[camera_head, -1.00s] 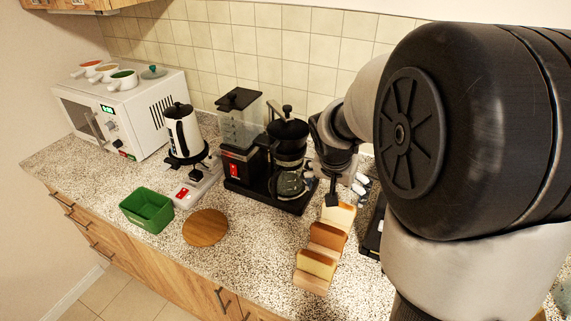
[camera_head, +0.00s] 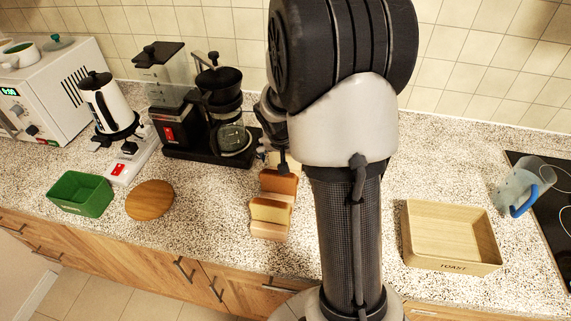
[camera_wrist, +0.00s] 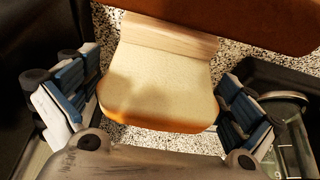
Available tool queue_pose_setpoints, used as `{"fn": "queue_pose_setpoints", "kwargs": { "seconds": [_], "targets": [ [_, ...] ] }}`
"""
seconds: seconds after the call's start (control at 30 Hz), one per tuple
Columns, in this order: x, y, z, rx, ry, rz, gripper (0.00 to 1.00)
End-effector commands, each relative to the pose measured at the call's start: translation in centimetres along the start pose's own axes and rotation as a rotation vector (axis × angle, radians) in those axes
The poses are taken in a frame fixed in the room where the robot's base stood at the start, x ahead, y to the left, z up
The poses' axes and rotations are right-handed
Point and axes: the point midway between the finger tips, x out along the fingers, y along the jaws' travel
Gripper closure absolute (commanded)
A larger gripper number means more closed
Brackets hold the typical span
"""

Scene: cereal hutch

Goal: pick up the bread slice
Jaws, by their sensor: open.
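A pale bread slice (camera_wrist: 155,85) with a browned crust stands at a light wooden rack (camera_wrist: 170,35) in the wrist view. My gripper (camera_wrist: 155,105) is open, with one blue-padded finger on each side of this slice and gaps between pads and bread. In the head view my gripper (camera_head: 283,165) is over the back end of the rack (camera_head: 270,235), and the back slice is mostly hidden. A darker brown slice (camera_head: 279,182) and a pale front slice (camera_head: 270,211) stand nearer the counter's front edge. The brown slice also shows in the wrist view (camera_wrist: 235,12).
A coffee maker (camera_head: 228,135) stands close left of my gripper. A round wooden board (camera_head: 150,200) and green bin (camera_head: 80,194) are further left. A wooden tray marked TOAST (camera_head: 452,235) is to the right, then a blue-handled jug (camera_head: 522,185) and hob.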

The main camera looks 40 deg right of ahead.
Motion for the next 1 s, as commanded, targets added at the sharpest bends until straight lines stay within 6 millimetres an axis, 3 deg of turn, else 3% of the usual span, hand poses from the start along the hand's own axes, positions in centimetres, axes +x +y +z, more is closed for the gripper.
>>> {"fn": "queue_pose_setpoints", "kwargs": {
  "seconds": [0.1,0.37,0.8,1.0],
  "targets": [
    [1.97,0.04,0.14,0.001,-0.002,0.002,0.00],
    [2.06,0.00,-0.04,0.001,0.001,0.000,0.01],
    [2.05,0.00,-0.01,0.001,0.000,0.000,0.29],
    [2.04,0.00,-0.02,0.001,0.000,0.000,0.29]
  ]
}}
